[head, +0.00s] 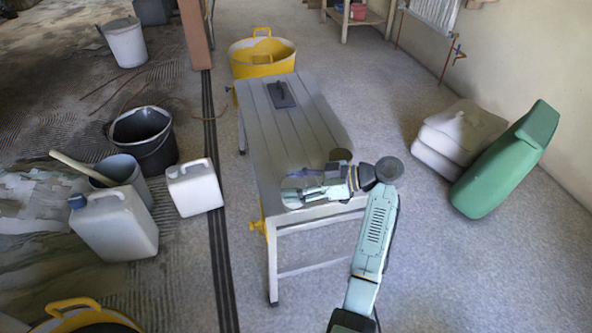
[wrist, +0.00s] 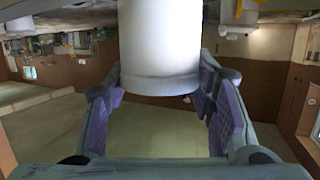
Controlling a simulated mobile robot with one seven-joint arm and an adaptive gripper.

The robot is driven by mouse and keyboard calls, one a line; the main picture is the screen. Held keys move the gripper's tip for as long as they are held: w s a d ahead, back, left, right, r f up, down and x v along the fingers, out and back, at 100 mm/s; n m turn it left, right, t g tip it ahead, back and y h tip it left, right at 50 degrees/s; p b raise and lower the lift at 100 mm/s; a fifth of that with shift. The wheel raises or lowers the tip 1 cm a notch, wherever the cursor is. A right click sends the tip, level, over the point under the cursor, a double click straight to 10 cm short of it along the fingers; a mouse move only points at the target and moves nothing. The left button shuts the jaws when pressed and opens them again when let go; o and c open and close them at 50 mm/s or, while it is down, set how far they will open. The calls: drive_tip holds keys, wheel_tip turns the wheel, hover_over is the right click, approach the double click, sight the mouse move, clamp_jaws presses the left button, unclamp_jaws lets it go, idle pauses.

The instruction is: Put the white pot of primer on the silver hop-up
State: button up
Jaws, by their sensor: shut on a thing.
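The silver hop-up (head: 313,122) is a long grey slatted platform on legs, in the middle of the head view. My gripper (head: 300,185) is low over its near end, pointing left. In the wrist view my gripper (wrist: 160,88) has its purple-padded fingers on both sides of a plain white cylinder, the white pot of primer (wrist: 160,40), and is shut on it. In the head view the pot is mostly hidden by my gripper. I cannot tell whether it touches the platform.
A dark float (head: 280,94) lies on the hop-up's far half; the slats between are clear. A yellow tub (head: 262,58) stands behind it. White jerrycans (head: 195,187) and a black bucket (head: 143,140) stand left. Pale sacks (head: 460,130) and a green case (head: 505,160) are right.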

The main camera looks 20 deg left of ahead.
drive_tip(key=w, duration=0.2)
drive_tip(key=w+a, duration=0.1)
drive_tip(key=w, duration=0.3)
drive_tip(key=shift+w+a+f, duration=0.3)
drive_tip(key=shift+f+p, duration=0.4)
drive_tip(key=shift+f, duration=1.35)
drive_tip(key=shift+f, duration=0.1)
drive_tip(key=o, duration=1)
drive_tip(key=shift+w+d, duration=0.1)
drive_tip(key=shift+d, duration=0.25)
drive_tip(key=b+v, duration=0.2)
drive_tip(key=v, duration=0.9)
drive_tip(key=shift+d+r+b, duration=0.15)
drive_tip(key=shift+r+b, duration=0.05)
drive_tip(key=shift+b, duration=0.1)
